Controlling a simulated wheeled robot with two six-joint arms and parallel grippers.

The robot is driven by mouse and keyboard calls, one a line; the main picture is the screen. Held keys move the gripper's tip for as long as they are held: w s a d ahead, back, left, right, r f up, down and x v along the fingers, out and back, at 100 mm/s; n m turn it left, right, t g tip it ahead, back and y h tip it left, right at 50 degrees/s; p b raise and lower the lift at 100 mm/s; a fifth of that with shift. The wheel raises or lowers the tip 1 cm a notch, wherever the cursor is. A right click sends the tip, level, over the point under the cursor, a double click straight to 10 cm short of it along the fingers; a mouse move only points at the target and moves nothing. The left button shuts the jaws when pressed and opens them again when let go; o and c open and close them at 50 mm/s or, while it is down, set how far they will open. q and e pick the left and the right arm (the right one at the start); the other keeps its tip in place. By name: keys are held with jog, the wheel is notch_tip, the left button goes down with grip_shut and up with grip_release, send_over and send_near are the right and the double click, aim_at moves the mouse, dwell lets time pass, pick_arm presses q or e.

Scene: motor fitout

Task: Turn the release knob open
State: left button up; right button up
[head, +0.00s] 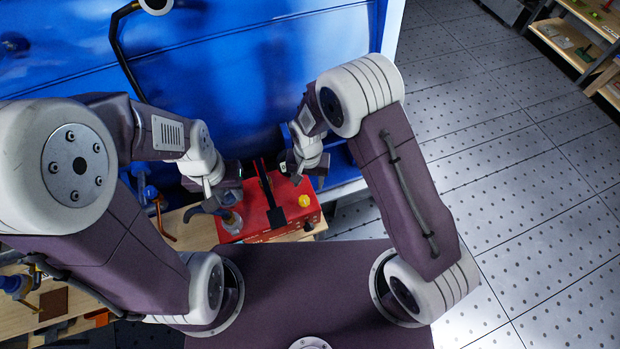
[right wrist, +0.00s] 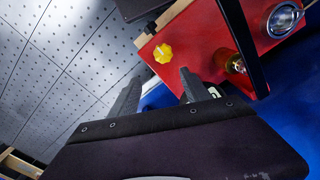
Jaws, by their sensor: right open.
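A yellow lobed knob (head: 304,200) sits on top of a red box (head: 255,222), near its right front corner. In the right wrist view the knob (right wrist: 163,53) stands clear on the red face (right wrist: 200,30), with nothing touching it. My right gripper (head: 296,179) is by the box's right rear side. In the right wrist view its two fingers (right wrist: 158,90) are apart and empty, just short of the knob. My left gripper (head: 232,172) is near the box's rear left; its fingers are too dark and small to read.
A black bar handle (head: 268,195) crosses the box's top. An amber-looking fitting (right wrist: 235,65) and a silver-rimmed round part (right wrist: 283,18) also sit on it. The box stands on a wooden bench (head: 180,228), before a blue panel (head: 220,70). Open floor (head: 530,200) lies to the right.

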jog(key=s+a+r, duration=0.2)
jog(key=s, duration=0.1)
jog(key=p, duration=0.2)
send_over(304, 199)
jog(key=f, duration=0.5)
jog(key=shift+w+d+f, duration=0.1)
jog(key=shift+d+f, duration=0.05)
jog(key=shift+d, duration=0.15)
jog(key=f, duration=0.3)
jog(key=a+f, duration=0.1)
jog(key=shift+s+f+p, duration=0.15)
jog(key=shift+s+p, duration=0.15)
jog(key=shift+w+d+f, duration=0.2)
jog(key=shift+d+f, duration=0.05)
pick_arm(q)
jog(key=r, duration=0.1)
jog(key=s+r, duration=0.1)
jog(key=a+r, duration=0.1)
jog(key=shift+s+r, duration=0.1)
jog(key=shift+s, duration=0.05)
pick_arm(e)
grip_shut()
